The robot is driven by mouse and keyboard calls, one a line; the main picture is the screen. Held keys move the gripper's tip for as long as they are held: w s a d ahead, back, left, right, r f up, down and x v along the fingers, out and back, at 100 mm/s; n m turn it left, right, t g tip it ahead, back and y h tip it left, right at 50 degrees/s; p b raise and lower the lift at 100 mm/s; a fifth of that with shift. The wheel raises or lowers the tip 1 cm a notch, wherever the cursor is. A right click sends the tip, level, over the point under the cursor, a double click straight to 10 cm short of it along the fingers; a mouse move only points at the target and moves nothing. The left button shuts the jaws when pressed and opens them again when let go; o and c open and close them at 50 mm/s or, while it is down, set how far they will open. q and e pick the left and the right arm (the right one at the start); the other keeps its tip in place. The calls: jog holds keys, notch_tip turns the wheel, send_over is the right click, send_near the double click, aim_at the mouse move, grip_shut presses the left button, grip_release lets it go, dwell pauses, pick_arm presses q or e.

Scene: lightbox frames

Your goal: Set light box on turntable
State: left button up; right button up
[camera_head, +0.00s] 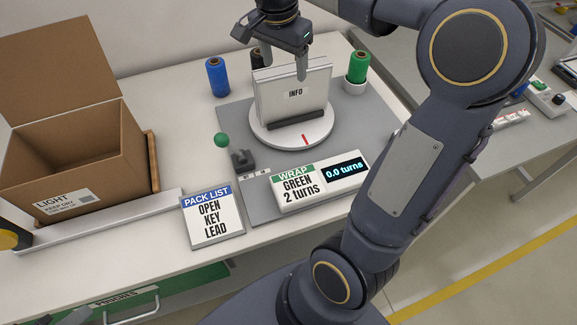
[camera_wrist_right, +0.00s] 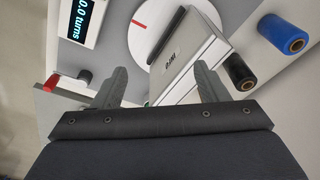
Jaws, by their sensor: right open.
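The light box (camera_head: 275,105), a white slab with an INFO label, stands upright on the round white turntable (camera_head: 258,131), behind a dark bar. In the right wrist view, the light box (camera_wrist_right: 188,62) and the turntable (camera_wrist_right: 145,30) lie ahead of the fingers. My right gripper (camera_head: 284,64) is open over the light box's top edge, one fingertip overlapping it in the head view. The right gripper also shows in the wrist view (camera_wrist_right: 160,84), with nothing held between its fingers. Grey parts at the lower left (camera_head: 75,316) may be my left gripper; its jaws cannot be made out.
An open cardboard carton (camera_head: 75,165) labelled LIGHT stands at the left. Blue (camera_head: 217,77), black (camera_head: 258,58) and green (camera_head: 358,67) rolls stand around the turntable. A PACK LIST sign (camera_head: 212,216) and a WRAP panel reading 0.0 turns (camera_head: 318,183) stand in front.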

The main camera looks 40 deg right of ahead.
jog(key=s+a+f+n+t+y, duration=0.2)
jog(key=s+a+f+n, duration=0.2)
jog(key=s, duration=0.5)
jog(key=s+a+f+n+t+y, duration=0.2)
jog(key=s+a+f+n, duration=0.3)
jog(key=s+a+n, duration=0.4)
jog(key=shift+s+f+t+y, duration=0.2)
jog(key=shift+s+t+y, duration=0.2)
jog(key=shift+y, duration=0.3)
jog(key=shift+a, duration=0.1)
